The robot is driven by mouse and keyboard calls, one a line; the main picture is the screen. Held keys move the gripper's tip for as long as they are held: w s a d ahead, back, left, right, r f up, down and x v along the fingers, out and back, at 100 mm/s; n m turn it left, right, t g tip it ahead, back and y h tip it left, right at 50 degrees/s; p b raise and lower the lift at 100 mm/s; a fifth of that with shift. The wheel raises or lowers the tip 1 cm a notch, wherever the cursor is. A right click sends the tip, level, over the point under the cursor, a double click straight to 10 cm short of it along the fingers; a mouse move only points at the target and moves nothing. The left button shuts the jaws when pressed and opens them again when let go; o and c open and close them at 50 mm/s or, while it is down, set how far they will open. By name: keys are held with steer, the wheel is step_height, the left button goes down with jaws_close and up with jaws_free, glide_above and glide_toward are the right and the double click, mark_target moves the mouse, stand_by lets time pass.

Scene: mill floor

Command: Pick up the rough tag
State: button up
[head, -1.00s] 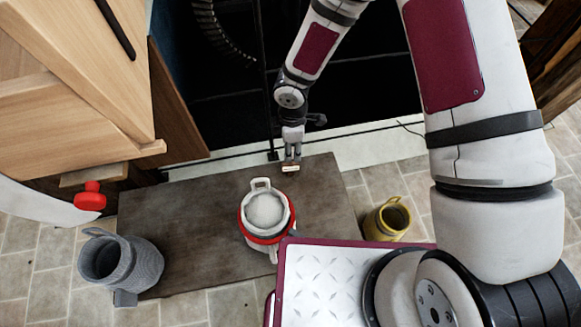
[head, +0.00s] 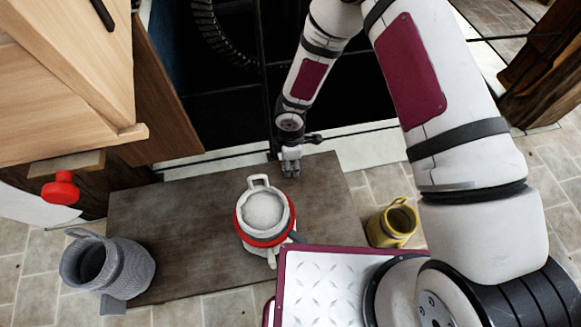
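My gripper (head: 290,171) points down over the far edge of the dark wooden board (head: 190,215), right of its middle. Its fingers are small and close together here, and I cannot tell whether they are open, shut or holding something. I cannot make out the rough tag for certain in the current head view. The small pale piece seen earlier at the fingertips does not show now; the fingers may cover it.
A white pot with a red band (head: 264,218) stands mid-board, nearer than my gripper. A grey ribbed jug (head: 128,268) is at the near left, and a yellow jug (head: 392,226) at the right. A wooden cabinet (head: 60,100) with a red knob (head: 62,188) fills the left.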

jaws_close()
steer(key=shift+r, duration=0.15)
